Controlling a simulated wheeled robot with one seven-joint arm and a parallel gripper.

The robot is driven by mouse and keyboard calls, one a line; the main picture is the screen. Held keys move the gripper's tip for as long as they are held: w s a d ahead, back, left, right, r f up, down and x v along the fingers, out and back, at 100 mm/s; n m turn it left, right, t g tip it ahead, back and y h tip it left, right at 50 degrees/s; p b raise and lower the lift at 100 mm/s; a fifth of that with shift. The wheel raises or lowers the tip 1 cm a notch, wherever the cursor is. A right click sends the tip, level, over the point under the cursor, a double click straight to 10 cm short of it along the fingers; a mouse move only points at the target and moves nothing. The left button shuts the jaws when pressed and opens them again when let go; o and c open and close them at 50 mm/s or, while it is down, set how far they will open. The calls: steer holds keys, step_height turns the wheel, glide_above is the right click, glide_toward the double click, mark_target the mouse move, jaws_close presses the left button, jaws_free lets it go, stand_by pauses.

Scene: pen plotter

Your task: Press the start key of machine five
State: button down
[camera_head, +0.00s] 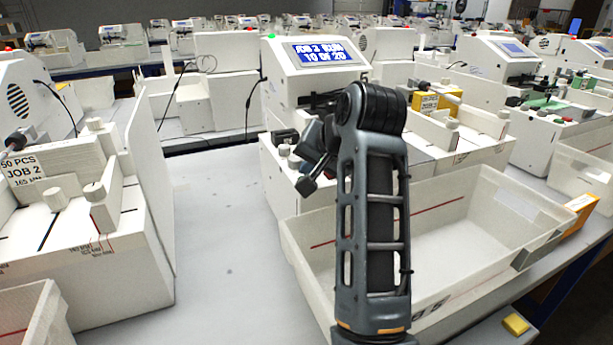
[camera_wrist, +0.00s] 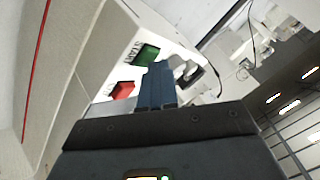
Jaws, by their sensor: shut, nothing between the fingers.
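The machine (camera_head: 283,85) behind my arm has a lit blue display (camera_head: 325,53) reading "JOB 3" and "10 of 20". The bin in front of it (camera_head: 300,245) bears a marking ending in 5, partly hidden by my arm. In the wrist view a green key (camera_wrist: 147,54) sits beside the word START, with a red key (camera_wrist: 122,90) below it. My gripper (camera_wrist: 160,66) is shut and empty, its blue fingertips just right of the green key and close to its edge. I cannot tell whether they touch it. In the head view my gripper (camera_head: 306,180) is at the machine's front left, and the keys are hidden.
A grey knob (camera_wrist: 190,70) is right of the fingertips. A neighbouring machine with a JOB 2 card (camera_head: 22,170) stands at left. Bare grey table (camera_head: 220,220) lies between them.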

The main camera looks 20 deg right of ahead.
stand_by(0.3)
steer(key=shift+r+p, duration=0.85)
steer(key=shift+p, duration=0.1)
step_height(320, 180, up, 5)
steer(key=p, duration=0.5)
stand_by(0.6)
